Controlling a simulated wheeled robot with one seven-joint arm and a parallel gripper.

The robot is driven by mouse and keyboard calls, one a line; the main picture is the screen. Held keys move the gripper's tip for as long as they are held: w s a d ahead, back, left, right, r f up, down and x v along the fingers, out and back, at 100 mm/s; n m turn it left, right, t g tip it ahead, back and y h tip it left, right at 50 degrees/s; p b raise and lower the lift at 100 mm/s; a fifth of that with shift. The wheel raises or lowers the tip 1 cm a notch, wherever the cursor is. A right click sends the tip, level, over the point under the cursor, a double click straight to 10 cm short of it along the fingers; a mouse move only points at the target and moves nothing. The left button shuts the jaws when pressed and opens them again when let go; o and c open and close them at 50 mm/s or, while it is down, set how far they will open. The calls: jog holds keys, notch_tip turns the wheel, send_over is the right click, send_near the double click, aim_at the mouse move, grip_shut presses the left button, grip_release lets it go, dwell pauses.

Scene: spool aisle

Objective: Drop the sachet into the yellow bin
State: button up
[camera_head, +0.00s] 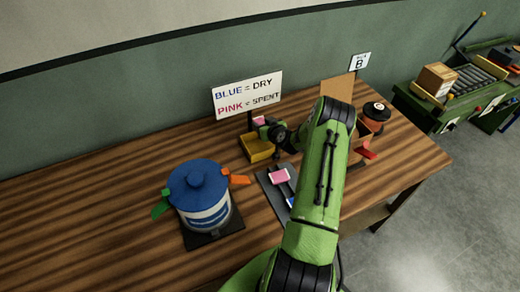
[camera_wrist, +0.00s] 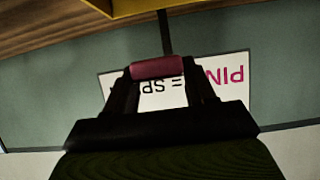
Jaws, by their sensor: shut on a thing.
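My gripper (camera_head: 256,124) is shut on a pink sachet (camera_wrist: 157,68), seen between the two dark fingers in the wrist view. A bit of the pink sachet also shows in the head view (camera_head: 260,120). The gripper is above and close to the back of the yellow bin (camera_head: 257,149), in front of the sign. The bin's edge also shows at the top of the wrist view (camera_wrist: 135,7). Another pink sachet (camera_head: 280,175) lies on a dark grey tray (camera_head: 272,196), with a blue one (camera_head: 291,201) partly hidden by my arm.
A sign (camera_head: 246,95) reads "BLUE = DRY, PINK = SPENT". A blue-lidded canister (camera_head: 200,198) with green and orange tabs stands at left. A dark-lidded jar (camera_head: 376,113) and brown board (camera_head: 338,87) stand at right. The table's left part is clear.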

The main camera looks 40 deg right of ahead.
jog(key=shift+f, duration=0.7)
jog(key=shift+r, duration=0.1)
jog(key=o, duration=1.1)
jog(key=shift+s, duration=0.2)
jog(key=b+v, duration=0.3)
jog(key=v, duration=1.2)
jog(key=shift+s+r, duration=0.2)
jog(key=shift+r, duration=0.05)
